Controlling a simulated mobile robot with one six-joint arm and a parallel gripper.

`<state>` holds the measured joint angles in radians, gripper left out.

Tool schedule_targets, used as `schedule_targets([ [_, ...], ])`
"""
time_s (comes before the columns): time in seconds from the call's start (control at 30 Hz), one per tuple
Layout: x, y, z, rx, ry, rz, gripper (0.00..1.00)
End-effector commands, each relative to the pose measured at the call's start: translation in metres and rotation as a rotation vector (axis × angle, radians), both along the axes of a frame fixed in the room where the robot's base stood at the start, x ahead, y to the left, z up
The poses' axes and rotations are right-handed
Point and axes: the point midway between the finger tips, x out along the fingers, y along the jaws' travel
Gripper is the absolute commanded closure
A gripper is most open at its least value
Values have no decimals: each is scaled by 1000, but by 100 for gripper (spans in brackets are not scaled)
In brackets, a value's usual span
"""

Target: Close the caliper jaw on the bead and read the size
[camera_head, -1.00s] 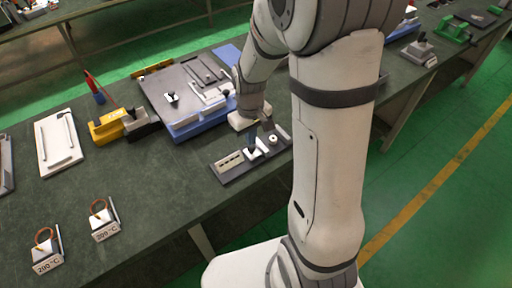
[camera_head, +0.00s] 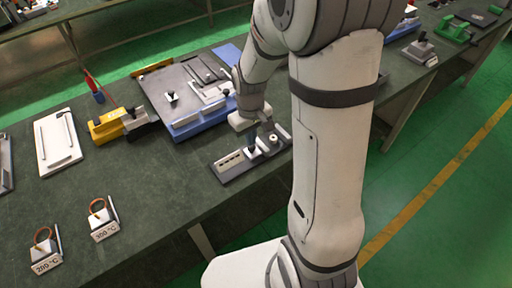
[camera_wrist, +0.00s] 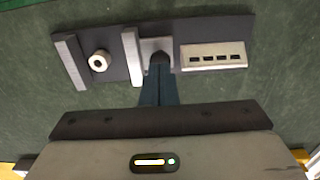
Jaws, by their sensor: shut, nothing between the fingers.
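The caliper is a dark base plate (camera_wrist: 112,38) in the wrist view. A pale fixed jaw (camera_wrist: 69,62) stands at its left end. The pale ring-shaped bead (camera_wrist: 100,61) lies on the plate between that jaw and the pale sliding jaw (camera_wrist: 132,57), with a gap on each side. The slide carries a dark knob (camera_wrist: 159,57). My gripper (camera_wrist: 160,80) is shut and empty, its fingertips at or just beside the knob; contact cannot be told. A pale readout panel (camera_wrist: 212,57) has several dark windows and no legible reading. The caliper (camera_head: 226,172) also shows in the head view.
A blue-edged tray (camera_head: 188,130) with metal parts lies behind the caliper. A yellow and black device (camera_head: 108,128) and a white board (camera_head: 57,143) stand further left. Two temperature-labelled stands (camera_head: 103,222) are at the front left. Bare bench lies between them and the caliper.

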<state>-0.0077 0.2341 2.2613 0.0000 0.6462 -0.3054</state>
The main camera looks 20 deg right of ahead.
Motion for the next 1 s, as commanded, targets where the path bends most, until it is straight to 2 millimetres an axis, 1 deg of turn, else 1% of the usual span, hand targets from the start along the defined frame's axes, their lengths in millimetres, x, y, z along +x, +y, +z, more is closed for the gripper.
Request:
schedule_targets([
  [0.67, 0, 0, -11, 0, 0, 0, 100],
  [1.0, 1, -3, -10, 0, 0, -1, 100],
])
